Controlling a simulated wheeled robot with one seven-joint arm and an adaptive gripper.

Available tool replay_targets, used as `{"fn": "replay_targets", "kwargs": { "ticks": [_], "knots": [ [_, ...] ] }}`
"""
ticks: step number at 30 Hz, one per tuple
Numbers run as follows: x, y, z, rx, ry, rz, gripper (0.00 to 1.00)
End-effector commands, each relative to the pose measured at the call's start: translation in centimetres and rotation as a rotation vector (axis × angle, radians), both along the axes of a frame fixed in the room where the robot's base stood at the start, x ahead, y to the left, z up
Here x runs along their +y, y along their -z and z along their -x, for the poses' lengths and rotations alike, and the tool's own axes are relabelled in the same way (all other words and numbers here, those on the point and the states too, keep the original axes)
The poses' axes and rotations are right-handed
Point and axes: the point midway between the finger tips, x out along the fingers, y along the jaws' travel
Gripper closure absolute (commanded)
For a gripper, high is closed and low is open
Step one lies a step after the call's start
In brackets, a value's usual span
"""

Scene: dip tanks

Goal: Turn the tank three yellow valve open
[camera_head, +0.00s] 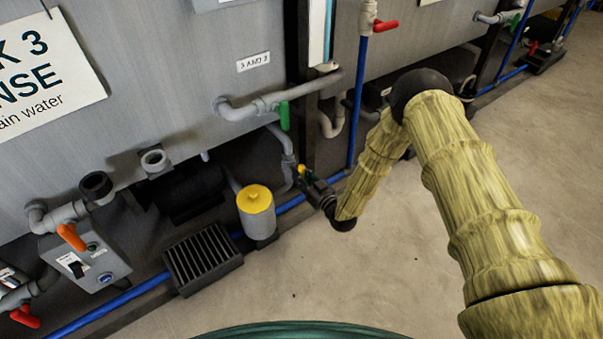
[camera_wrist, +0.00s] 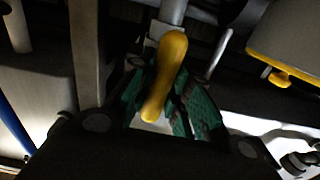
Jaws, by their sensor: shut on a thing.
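The yellow valve handle (camera_wrist: 168,75) stands between the green finger pads of my gripper (camera_wrist: 170,105) in the wrist view. The gripper is shut on it. In the head view, a small yellow part of the handle (camera_head: 301,169) shows at the tip of my gripper (camera_head: 308,178), low beside the tank's right end. The valve body is mostly hidden by the fingers. The grey tank (camera_head: 150,95) carries a sign (camera_head: 40,75) reading "K 3" and "NSE", cut off at the left edge.
A yellow-lidded canister (camera_head: 256,208) and a black slatted box (camera_head: 202,260) stand left of the gripper. A green-handled valve (camera_head: 284,116) is above it. A blue pipe (camera_head: 290,204) runs along the floor. Orange (camera_head: 71,237) and red (camera_head: 25,317) handles are at lower left. Open floor lies at right.

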Motion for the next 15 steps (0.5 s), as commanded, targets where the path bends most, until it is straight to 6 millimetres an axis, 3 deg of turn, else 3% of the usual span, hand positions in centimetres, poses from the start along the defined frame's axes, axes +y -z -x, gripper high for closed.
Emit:
{"fn": "replay_targets", "kwargs": {
  "ticks": [15],
  "knots": [
    [-0.17, 0.23, 0.04, -0.033, 0.002, 0.052, 1.0]
  ]
}}
